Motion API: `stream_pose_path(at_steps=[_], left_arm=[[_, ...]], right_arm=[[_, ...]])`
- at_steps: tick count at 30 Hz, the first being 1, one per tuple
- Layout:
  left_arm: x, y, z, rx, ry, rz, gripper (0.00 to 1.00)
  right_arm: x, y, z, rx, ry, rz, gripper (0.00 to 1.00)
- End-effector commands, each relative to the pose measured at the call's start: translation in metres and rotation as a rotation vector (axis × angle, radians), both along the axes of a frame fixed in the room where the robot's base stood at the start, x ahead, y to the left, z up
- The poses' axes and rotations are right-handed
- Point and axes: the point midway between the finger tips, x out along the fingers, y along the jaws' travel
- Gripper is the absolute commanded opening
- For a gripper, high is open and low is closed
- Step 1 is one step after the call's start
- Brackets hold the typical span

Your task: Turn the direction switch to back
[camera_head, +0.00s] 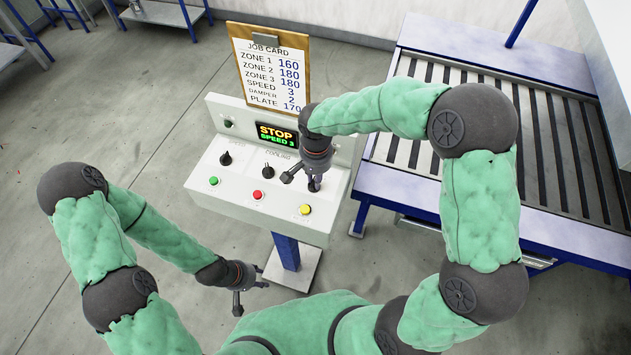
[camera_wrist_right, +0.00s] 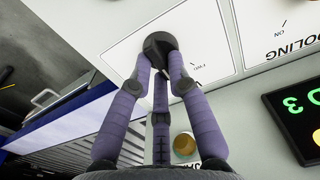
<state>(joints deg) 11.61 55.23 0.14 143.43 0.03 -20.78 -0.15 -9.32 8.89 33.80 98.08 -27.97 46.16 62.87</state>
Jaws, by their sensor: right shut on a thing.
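The direction switch is a black round knob (camera_wrist_right: 160,46) on a white panel in the right wrist view. Part of a label shows beside it, too cut off to read fully. The purple fingers of my right gripper (camera_wrist_right: 161,70) are closed around the knob. In the head view my right gripper (camera_head: 304,178) points down onto the right part of the control console (camera_head: 235,200), and mostly hides the knob. My left gripper (camera_head: 250,286) hangs empty with fingers spread, low and in front of the console, away from it. The display (camera_head: 276,134) reads STOP, SPEED 3.
Two other black knobs (camera_head: 226,159) sit left on the console, above a green (camera_head: 213,181), a red (camera_head: 257,195) and a yellow button (camera_head: 305,209). A job card (camera_head: 270,72) stands behind. A roller conveyor (camera_head: 480,120) is at right.

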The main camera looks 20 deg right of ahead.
Motion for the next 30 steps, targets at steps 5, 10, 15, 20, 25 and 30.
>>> stream_pose_path(at_steps=[5,10,15,20,25,30], left_arm=[[0.000,0.000,-0.018,0.000,0.000,0.000,0.40],[0.000,0.000,-0.028,0.000,0.000,0.000,0.40],[0.000,0.000,-0.034,0.000,0.000,0.000,0.40],[0.000,0.000,-0.038,0.000,0.000,0.000,0.40],[0.000,0.000,-0.041,0.000,0.000,0.000,0.40],[0.000,0.000,-0.041,0.000,0.000,0.000,0.40]], right_arm=[[0.000,0.000,-0.003,0.001,-0.003,-0.165,0.00],[-0.002,0.000,-0.002,0.001,-0.002,-0.307,0.00],[-0.002,0.000,-0.001,0.000,-0.001,-0.420,0.00],[-0.003,0.000,-0.001,0.000,-0.001,-0.494,0.00],[-0.003,0.000,0.000,0.000,-0.001,-0.541,0.00],[-0.003,0.000,0.000,0.000,-0.001,-0.560,0.00]])
